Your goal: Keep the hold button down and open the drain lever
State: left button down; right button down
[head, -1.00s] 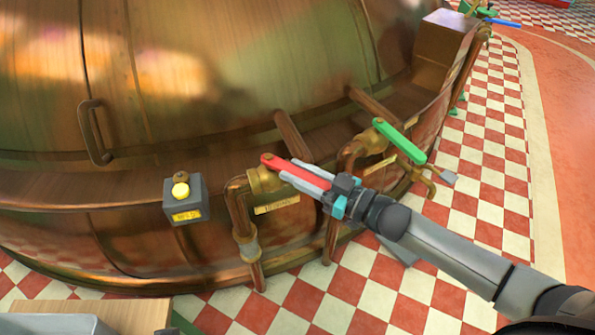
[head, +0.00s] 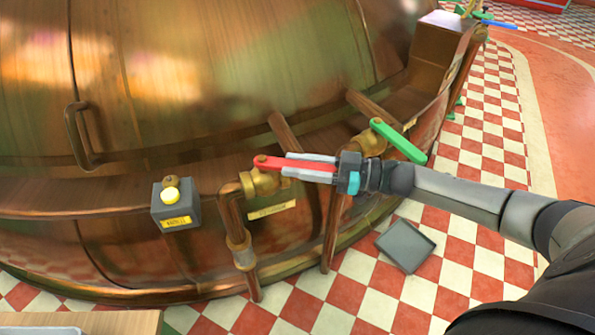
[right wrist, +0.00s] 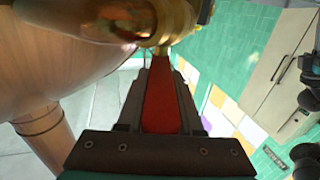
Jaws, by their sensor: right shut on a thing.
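The red lever (head: 267,163) sits on a brass valve (head: 262,183) low on the copper kettle and points right, nearly level in the head view. My right gripper (head: 287,164) is shut on the red lever, its fingers along both sides. In the right wrist view the lever (right wrist: 160,100) runs between the fingers to the brass valve (right wrist: 165,30). Nothing touches the button. My left gripper is out of view.
A green lever (head: 398,140) on another brass valve is just beyond my right gripper. Copper pipes (head: 235,225) run down below the valves. A grey tray (head: 405,246) lies on the checkered floor. A kettle handle (head: 78,135) is at the left.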

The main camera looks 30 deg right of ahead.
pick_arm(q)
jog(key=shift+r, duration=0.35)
pick_arm(e)
jog(key=c, duration=0.7)
grip_release()
jog(key=shift+o, duration=0.7)
jog(key=shift+d, duration=0.15)
